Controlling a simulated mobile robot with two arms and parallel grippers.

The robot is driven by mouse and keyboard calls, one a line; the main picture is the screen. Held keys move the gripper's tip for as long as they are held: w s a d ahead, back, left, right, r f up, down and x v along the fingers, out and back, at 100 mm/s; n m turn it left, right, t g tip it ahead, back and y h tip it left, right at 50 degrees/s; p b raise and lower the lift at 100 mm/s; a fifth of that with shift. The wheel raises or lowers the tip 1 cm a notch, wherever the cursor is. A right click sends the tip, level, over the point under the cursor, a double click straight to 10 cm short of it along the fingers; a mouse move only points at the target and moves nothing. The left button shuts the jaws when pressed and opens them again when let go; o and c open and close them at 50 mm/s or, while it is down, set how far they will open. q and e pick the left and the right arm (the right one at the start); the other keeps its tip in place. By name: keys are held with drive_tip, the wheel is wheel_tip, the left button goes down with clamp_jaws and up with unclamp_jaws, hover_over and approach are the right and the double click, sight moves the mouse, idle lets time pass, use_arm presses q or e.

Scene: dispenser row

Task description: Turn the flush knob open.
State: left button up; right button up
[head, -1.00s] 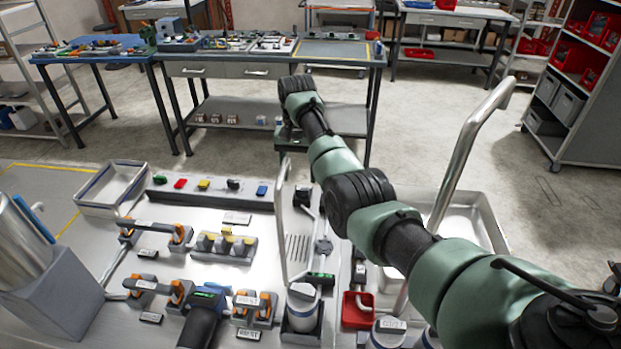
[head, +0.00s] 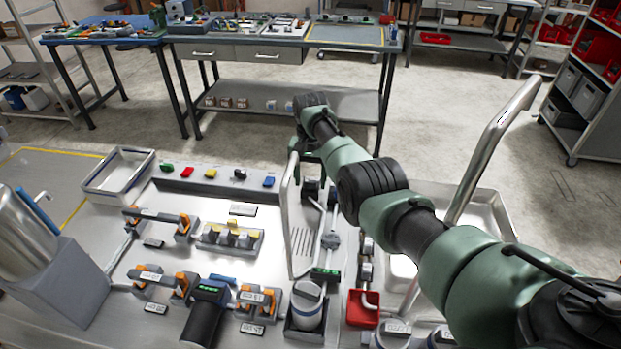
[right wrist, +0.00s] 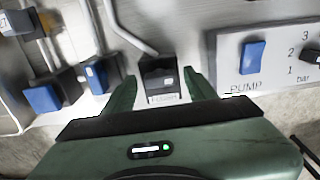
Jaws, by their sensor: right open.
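The flush knob (right wrist: 158,72) is a small dark block with a light mark on it, above a label plate that seems to read FLUSH (right wrist: 163,99). It sits at the end of a bent grey pipe in the right wrist view. My right gripper (right wrist: 160,84) is open, with one green finger on each side of the knob and visible gaps to it. I cannot tell whether the fingertips reach its depth. In the head view my right gripper (head: 308,160) is partly hidden behind a thin metal frame, over the back of the bench. My left gripper is out of view.
A blue PUMP switch (right wrist: 253,57) is on a panel right of the knob. Blue blocks (right wrist: 100,75) stand close on its left. In the head view, a curved metal rail (head: 478,165) rises near my right arm, and a red cup (head: 362,309) sits on the bench.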

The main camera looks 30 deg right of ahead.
drive_tip(key=shift+s+a+r, duration=0.1)
clamp_jaws()
drive_tip(key=shift+n, duration=0.3)
drive_tip(key=n, duration=0.3)
drive_tip(key=shift+p, duration=0.4)
drive_tip(key=n, duration=0.9)
drive_tip(key=shift+n, duration=0.3)
drive_tip(key=n, duration=0.4)
drive_tip(key=shift+n, duration=0.3)
